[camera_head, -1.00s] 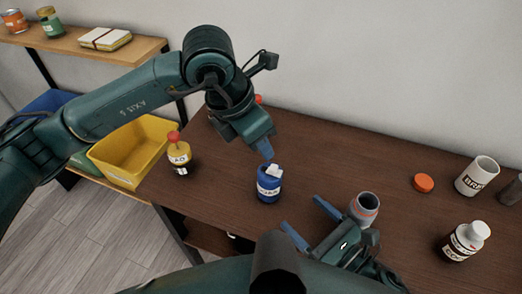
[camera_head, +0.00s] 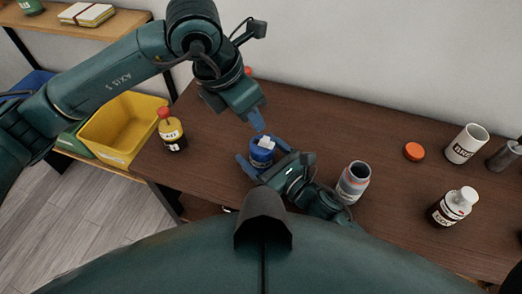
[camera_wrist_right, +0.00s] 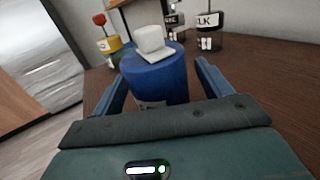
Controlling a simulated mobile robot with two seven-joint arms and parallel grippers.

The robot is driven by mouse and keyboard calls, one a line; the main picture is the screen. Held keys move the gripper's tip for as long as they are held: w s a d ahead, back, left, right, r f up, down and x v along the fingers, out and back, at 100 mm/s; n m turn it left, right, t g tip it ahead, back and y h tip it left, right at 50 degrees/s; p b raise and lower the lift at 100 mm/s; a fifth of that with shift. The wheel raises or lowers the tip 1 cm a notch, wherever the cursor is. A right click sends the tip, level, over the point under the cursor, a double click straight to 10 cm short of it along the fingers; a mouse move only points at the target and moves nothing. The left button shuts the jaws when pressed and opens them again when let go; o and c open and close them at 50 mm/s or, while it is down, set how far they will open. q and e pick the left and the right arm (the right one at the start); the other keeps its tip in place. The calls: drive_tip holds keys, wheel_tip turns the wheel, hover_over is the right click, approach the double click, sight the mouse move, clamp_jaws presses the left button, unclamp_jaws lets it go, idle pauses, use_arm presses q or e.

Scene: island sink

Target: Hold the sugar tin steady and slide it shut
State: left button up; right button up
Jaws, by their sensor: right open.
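The blue tin (camera_head: 262,157) stands upright on the table, with a white block-like piece (camera_head: 266,143) on its top. Its label is mostly hidden. In the right wrist view the tin (camera_wrist_right: 157,80) fills the space between my fingers, and the white piece (camera_wrist_right: 152,42) sits on the top, leaving blue surface bare around it. My right gripper (camera_head: 260,150) is open, with one finger on each side of the tin; gaps show between the fingers and its wall. My left gripper (camera_head: 257,121) points down just above and behind the tin, apart from it. Its fingers overlap in this view.
A grey open-topped jar (camera_head: 353,183) stands right of my right gripper. Further right are an orange lid (camera_head: 414,151), a white mug (camera_head: 466,144) and a white-capped bottle (camera_head: 453,207). A red-topped bottle (camera_head: 172,131) and yellow bin (camera_head: 124,129) are left.

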drive_tip(key=c, duration=1.1)
idle(1.0)
